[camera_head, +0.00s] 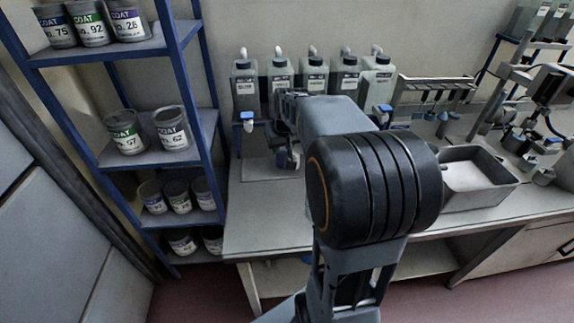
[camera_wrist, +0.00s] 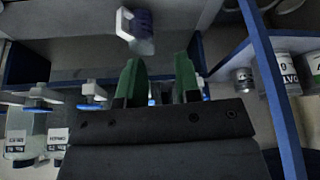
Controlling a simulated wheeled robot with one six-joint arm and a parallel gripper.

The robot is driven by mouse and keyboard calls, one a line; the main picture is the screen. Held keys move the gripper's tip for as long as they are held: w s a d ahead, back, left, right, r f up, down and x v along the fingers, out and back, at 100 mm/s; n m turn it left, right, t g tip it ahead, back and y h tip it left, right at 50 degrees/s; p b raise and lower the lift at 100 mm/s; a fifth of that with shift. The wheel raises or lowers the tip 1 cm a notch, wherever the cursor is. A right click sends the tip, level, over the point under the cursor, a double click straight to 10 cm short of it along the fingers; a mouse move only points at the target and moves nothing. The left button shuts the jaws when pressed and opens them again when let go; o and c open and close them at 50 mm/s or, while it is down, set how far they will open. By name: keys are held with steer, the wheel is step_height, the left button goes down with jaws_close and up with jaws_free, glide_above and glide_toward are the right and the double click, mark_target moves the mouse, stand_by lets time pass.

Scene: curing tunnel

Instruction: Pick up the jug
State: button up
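My gripper (camera_wrist: 158,72) shows two green fingers in the wrist view, spread apart with an empty gap between them. In the head view my arm reaches over the bench, and the gripper (camera_head: 288,150) is partly hidden behind it, near the bench's left end. I cannot single out one jug for certain. Several pale, labelled jug-like canisters (camera_head: 245,85) stand in a row behind the arm against the wall. Two canisters (camera_wrist: 20,140) also show at the left of the wrist view. A purple and white item (camera_wrist: 140,25) lies beyond the left fingertip, apart from it; its kind is unclear.
A blue-framed rack (camera_head: 190,90) with coating cans (camera_head: 125,130) stands left of the bench (camera_head: 265,220). A grey open tray (camera_head: 478,180) sits on the bench right of my arm. A rack of hanging tools (camera_head: 435,95) stands behind it. The bench's front left is bare.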

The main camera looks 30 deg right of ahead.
steer(key=w+d+f+m+b, duration=0.15)
steer(key=w+d+f, duration=0.25)
steer(key=d+f, duration=0.45)
steer(key=shift+w+d+r+p+x, duration=0.1)
steer(key=shift+d+p+x, duration=0.3)
steer(key=shift+x, duration=1.7)
steer(key=shift+w+d+r+p+x, duration=0.1)
steer(key=shift+d+p+x, duration=0.3)
steer(key=shift+x, duration=1.7)
steer(key=shift+w+d+r+p+x, duration=0.1)
steer(key=shift+d+p+x, duration=0.3)
steer(key=shift+x, duration=1.7)
steer(key=shift+f, duration=0.1)
jaws_close()
